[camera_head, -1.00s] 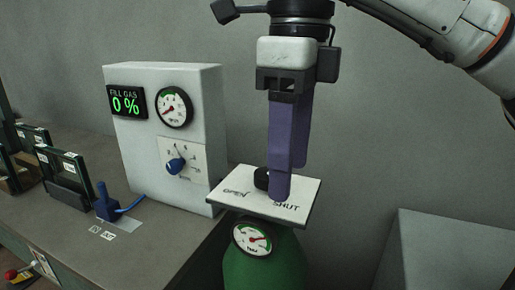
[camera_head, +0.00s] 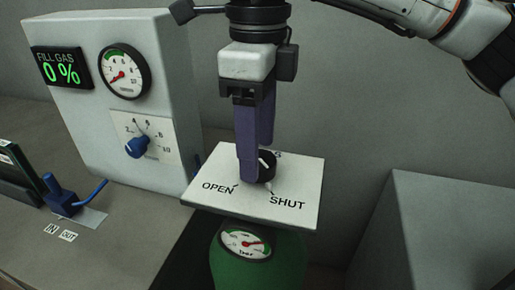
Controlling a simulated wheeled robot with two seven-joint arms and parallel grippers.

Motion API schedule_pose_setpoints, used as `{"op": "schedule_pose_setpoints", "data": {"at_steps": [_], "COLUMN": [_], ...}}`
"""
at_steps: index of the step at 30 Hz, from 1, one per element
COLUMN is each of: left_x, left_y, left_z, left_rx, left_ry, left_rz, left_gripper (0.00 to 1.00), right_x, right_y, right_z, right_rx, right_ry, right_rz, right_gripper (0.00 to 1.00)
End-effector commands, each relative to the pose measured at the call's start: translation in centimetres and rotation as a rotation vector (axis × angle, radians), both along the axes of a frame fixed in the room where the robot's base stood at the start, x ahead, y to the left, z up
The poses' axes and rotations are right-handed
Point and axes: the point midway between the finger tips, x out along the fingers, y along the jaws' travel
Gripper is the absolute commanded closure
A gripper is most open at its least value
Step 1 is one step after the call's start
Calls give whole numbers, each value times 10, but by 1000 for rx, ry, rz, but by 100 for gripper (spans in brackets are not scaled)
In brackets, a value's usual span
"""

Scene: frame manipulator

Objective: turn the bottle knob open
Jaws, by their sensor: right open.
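The black bottle knob (camera_head: 267,167), with a white mark on it, sits on a white plate (camera_head: 300,178) labelled OPEN at left and SHUT at right. The plate is on top of the green gas bottle (camera_head: 291,256). My right gripper (camera_head: 255,165) points down over the plate with its two purple fingers at the knob. The near finger covers the knob's left part. The far finger is partly hidden behind it, and I cannot tell whether either touches the knob. My left gripper is not in view.
A white fill panel (camera_head: 182,88) at left shows FILL GAS 0 %, a gauge (camera_head: 124,72) and a blue dial (camera_head: 137,147). A blue valve (camera_head: 61,197) with a hose stands on the bench. A gauge (camera_head: 245,243) is on the bottle. A grey box (camera_head: 450,235) stands at right.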

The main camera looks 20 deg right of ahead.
Motion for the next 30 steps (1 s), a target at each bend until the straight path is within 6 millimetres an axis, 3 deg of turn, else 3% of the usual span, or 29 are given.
{"op": "schedule_pose_setpoints", "data": {"at_steps": [6, 14, 21, 30], "left_x": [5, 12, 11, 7], "left_y": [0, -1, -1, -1], "left_z": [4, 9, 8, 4], "left_rx": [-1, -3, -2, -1], "left_ry": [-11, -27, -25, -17], "left_rz": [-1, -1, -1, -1], "left_gripper": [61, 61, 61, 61], "right_x": [0, 0, 0, 0], "right_y": [0, 0, 0, 0], "right_z": [-17, -18, -18, -18], "right_rx": [-1, 0, 0, 1], "right_ry": [1, 0, 0, -1], "right_rz": [-1, 0, 0, -29], "right_gripper": [40, 40, 79, 82]}}
